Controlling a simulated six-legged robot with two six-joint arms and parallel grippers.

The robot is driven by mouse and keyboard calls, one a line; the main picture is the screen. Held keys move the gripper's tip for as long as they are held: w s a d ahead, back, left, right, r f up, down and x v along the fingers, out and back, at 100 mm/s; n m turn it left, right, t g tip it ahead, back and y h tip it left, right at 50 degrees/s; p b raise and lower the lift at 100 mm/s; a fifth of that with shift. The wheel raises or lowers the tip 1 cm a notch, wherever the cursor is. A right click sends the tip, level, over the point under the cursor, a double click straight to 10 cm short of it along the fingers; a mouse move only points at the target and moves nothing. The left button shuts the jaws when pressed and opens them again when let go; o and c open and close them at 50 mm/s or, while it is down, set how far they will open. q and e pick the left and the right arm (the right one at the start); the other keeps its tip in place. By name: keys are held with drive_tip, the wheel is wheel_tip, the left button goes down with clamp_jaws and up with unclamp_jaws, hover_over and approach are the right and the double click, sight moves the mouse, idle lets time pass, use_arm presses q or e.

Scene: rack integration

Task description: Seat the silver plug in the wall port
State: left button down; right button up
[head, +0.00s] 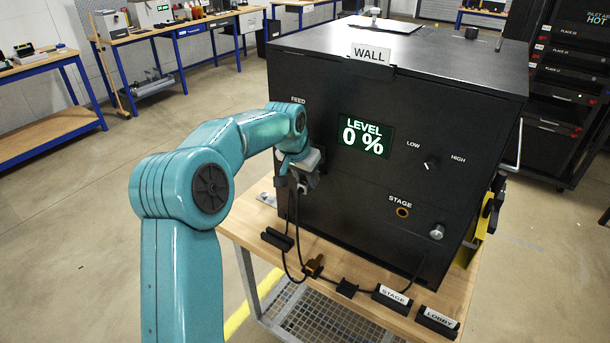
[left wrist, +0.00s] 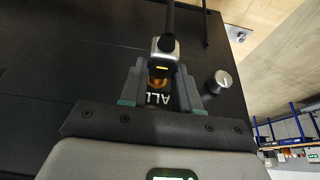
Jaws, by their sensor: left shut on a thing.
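My left gripper (head: 302,180) is close to the front of the black cabinet, below its FEED label. In the left wrist view, my left gripper (left wrist: 161,72) is shut on the silver plug (left wrist: 164,47), with a finger on each side. The plug has a yellow mark, an orange-gold part and a black cable. White letters "ALL" show between the fingers. The black cabinet (head: 340,205) bears a WALL sign (head: 370,53). The wall port itself is not visible, and I cannot tell whether the plug touches or enters it. My right gripper is not in view.
The cabinet stands on a wooden cart (head: 262,226). A dark plug with orange (head: 313,266) and cables lie at the cart's front, near STAGE (head: 391,298) and LOBBY (head: 438,320) holders. A STAGE port (head: 402,212) and a knob (head: 437,232) are on the cabinet's lower right.

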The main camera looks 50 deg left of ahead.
use_arm(q)
drive_tip(key=shift+s+b, duration=0.2)
drive_tip(key=shift+b, duration=0.25)
drive_tip(key=shift+s+d, duration=0.15)
drive_tip(key=shift+s, duration=0.1)
drive_tip(key=shift+w+f, duration=0.1)
drive_tip(key=shift+f, duration=0.05)
idle(0.9)
